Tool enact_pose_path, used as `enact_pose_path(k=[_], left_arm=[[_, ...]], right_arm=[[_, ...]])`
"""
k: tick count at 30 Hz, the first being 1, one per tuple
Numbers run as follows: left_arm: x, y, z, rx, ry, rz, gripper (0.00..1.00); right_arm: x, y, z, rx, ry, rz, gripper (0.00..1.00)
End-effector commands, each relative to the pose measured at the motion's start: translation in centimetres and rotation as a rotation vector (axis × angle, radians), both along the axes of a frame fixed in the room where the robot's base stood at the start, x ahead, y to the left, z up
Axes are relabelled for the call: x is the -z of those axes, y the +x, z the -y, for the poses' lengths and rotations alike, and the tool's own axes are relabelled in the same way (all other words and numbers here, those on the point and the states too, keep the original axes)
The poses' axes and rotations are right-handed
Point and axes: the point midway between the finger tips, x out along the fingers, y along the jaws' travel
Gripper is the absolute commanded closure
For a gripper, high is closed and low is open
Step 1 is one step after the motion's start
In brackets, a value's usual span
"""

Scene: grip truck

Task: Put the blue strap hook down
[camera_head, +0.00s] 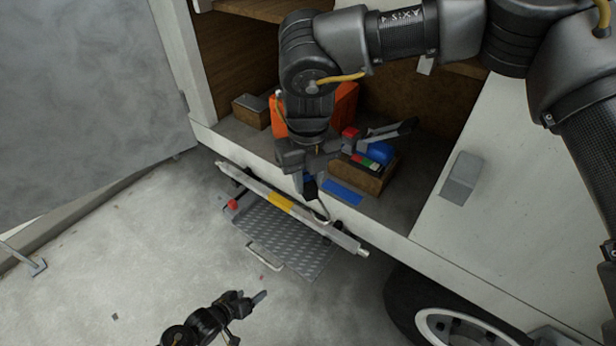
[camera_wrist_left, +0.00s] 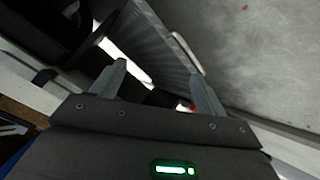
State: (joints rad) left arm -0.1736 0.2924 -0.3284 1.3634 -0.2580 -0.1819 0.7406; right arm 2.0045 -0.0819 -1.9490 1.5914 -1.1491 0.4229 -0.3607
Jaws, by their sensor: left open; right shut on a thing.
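The blue strap hook (camera_head: 311,189) hangs from my right gripper (camera_head: 305,178), in front of the truck's bed edge and above the step. Its dark blue part is between the fingers, and a curved metal hook shows below, near the silver bar. My right gripper is shut on it. A flat blue patch (camera_head: 343,192) lies on the bed edge just to the right. My left gripper (camera_head: 248,316) is low at the bottom of the head view, open and empty, over the concrete. Its spread fingers also show in the left wrist view (camera_wrist_left: 158,75).
A silver bar with a yellow band (camera_head: 278,202) runs along the bed edge over a ribbed metal step (camera_head: 280,240). A wooden box (camera_head: 371,185) with red, green and blue items stands on the bed. A wheel (camera_head: 430,305) is at lower right.

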Motion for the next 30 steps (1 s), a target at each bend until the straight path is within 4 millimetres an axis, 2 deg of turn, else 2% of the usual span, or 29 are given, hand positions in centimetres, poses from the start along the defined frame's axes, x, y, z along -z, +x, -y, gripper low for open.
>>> enact_pose_path(k=[1, 3, 5, 9, 15, 18, 21, 24, 26, 30], left_arm=[[2.4, -2.0, -0.3, -0.019, 0.021, -0.050, 0.26], [5.4, -4.7, -0.9, -0.038, 0.059, -0.112, 0.26], [7.8, -7.3, -1.3, -0.049, 0.091, -0.165, 0.26], [12.7, -13.8, -2.1, -0.058, 0.170, -0.290, 0.26], [17.8, -23.6, -3.2, -0.023, 0.295, -0.463, 0.26], [19.4, -27.9, -4.0, 0.015, 0.361, -0.535, 0.26], [20.5, -31.3, -5.3, 0.069, 0.432, -0.591, 0.26], [21.0, -33.6, -6.6, 0.128, 0.493, -0.622, 0.26], [21.1, -34.3, -7.1, 0.175, 0.531, -0.626, 0.26], [21.1, -34.1, -7.2, 0.245, 0.566, -0.603, 0.26]], right_arm=[[0.0, 0.0, 0.0, 0.000, 0.000, 0.000, 0.98], [0.0, 0.0, 0.0, 0.000, 0.000, 0.000, 0.98], [0.0, 0.0, 0.0, 0.000, 0.000, 0.000, 0.98], [0.0, 0.0, 0.0, 0.000, 0.000, 0.000, 0.98], [0.0, 0.0, 0.0, 0.000, 0.000, 0.000, 0.98], [0.0, 0.0, 0.0, 0.000, 0.000, 0.000, 0.98], [0.0, 0.0, 0.0, 0.000, 0.000, 0.000, 0.98], [0.0, 0.0, 0.0, 0.000, 0.000, 0.000, 0.98], [0.0, 0.0, 0.0, 0.000, 0.000, 0.000, 0.98], [0.0, 0.0, 0.0, 0.000, 0.000, 0.000, 0.98]])
